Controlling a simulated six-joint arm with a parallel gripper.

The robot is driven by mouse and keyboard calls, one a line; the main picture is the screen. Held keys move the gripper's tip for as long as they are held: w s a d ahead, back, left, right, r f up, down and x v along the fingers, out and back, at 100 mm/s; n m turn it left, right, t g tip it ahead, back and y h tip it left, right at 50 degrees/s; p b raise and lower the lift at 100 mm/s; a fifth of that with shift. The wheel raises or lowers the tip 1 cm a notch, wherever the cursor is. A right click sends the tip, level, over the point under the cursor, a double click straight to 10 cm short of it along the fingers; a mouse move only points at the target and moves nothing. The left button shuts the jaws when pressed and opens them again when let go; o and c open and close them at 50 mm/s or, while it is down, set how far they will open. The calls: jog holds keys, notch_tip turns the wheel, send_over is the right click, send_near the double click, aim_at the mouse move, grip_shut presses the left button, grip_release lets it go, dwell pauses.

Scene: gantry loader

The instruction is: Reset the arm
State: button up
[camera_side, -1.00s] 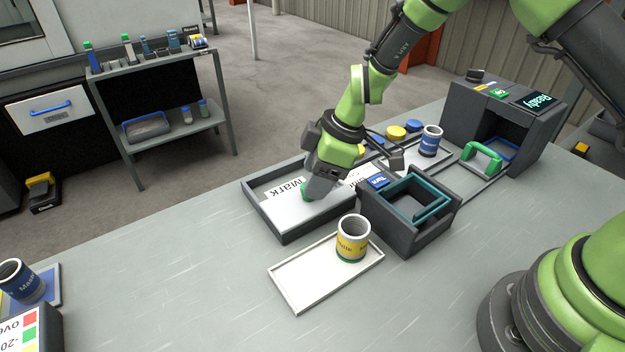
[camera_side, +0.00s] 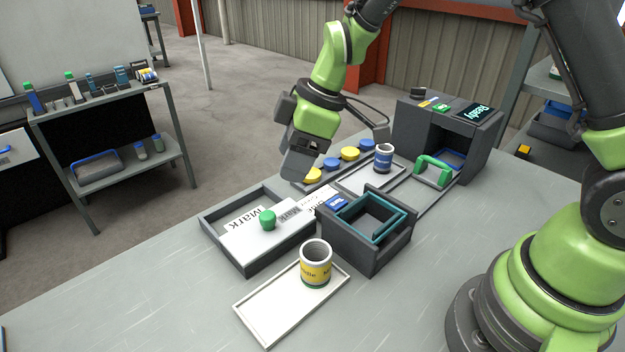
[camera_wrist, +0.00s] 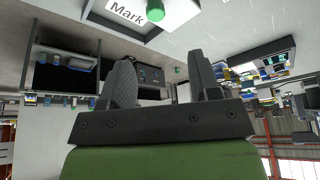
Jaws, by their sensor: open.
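My gripper (camera_side: 297,166) hangs above the table, behind the grey tray with the Mark label, and holds nothing. In the wrist view my gripper (camera_wrist: 167,88) shows two dark fingers spread apart with nothing between them. A green knob (camera_side: 267,219) stands on the white panel of the grey tray (camera_side: 243,262), apart from my gripper. The knob also shows in the wrist view (camera_wrist: 155,10).
A yellow-banded mug (camera_side: 315,265) stands on a white tray (camera_side: 262,318) in front. A dark open box (camera_side: 368,253) with a teal frame is right of it. A blue-banded mug (camera_side: 383,158), coloured discs (camera_side: 350,153) and a dark machine (camera_side: 405,125) stand behind.

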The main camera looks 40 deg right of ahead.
jog(key=s+d+r+m+t, duration=0.25)
jog(key=s+r+m, duration=0.45)
jog(key=s+r, duration=0.45)
jog(key=s+d+r+m+t+h, duration=0.1)
jog(key=s+d+r+m+t, duration=0.1)
jog(key=s+m, duration=0.5)
jog(key=shift+s+d+r+m+h, duration=0.4)
jog(key=shift+s+d+r, duration=0.35)
jog(key=shift+s, duration=0.4)
jog(key=shift+f, duration=0.1)
